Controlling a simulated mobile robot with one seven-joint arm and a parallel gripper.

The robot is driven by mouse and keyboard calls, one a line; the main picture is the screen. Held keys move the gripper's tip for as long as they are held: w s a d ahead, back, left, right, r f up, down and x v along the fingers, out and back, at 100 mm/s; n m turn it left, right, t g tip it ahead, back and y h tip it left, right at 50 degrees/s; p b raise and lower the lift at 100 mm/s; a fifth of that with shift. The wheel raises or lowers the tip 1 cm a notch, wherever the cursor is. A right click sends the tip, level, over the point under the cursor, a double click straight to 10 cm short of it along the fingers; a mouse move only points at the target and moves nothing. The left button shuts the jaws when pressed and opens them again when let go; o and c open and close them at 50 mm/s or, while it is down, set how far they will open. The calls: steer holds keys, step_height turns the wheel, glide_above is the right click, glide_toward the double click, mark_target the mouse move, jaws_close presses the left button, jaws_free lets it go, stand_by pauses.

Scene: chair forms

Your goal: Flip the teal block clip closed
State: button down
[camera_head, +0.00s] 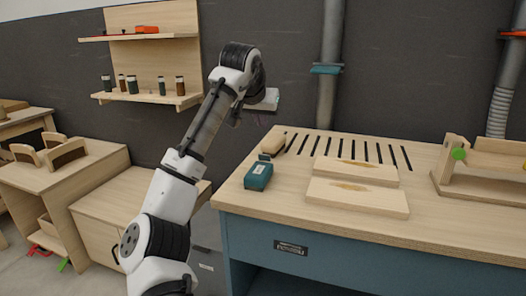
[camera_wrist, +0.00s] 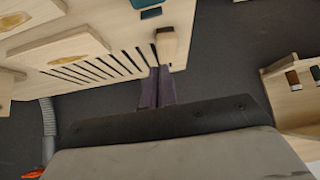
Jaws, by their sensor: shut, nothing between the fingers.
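A teal block (camera_head: 258,177) with a pale label sits on the left front part of the workbench. In the wrist view the teal block (camera_wrist: 151,13) shows only in part at the top edge. My gripper (camera_wrist: 158,72) is shut and empty, its dark fingers together. In the head view it hangs in the air behind the bench's left back corner, above and apart from the block, mostly hidden by my wrist.
A wooden-handled brush (camera_head: 274,143) lies behind the block, near my fingers in the wrist view (camera_wrist: 166,45). Two pale boards (camera_head: 357,196) lie right of the block. A slotted strip runs along the bench (camera_head: 300,231). A wooden jig (camera_head: 455,180) stands at right.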

steer(key=shift+w+d+f, duration=0.1)
steer(key=shift+f, duration=0.05)
glide_above(264, 157)
steer(key=w+d, duration=0.1)
steer(key=w, duration=0.2)
step_height(264, 157, down, 7)
steer(key=shift+s+a+f, duration=0.35)
steer(key=shift+s+f, duration=0.3)
steer(key=shift+s, duration=0.15)
steer(key=shift+s+a+f, duration=0.1)
steer(key=shift+s+f, duration=0.15)
steer(key=shift+s, duration=0.45)
steer(key=shift+f, duration=0.2)
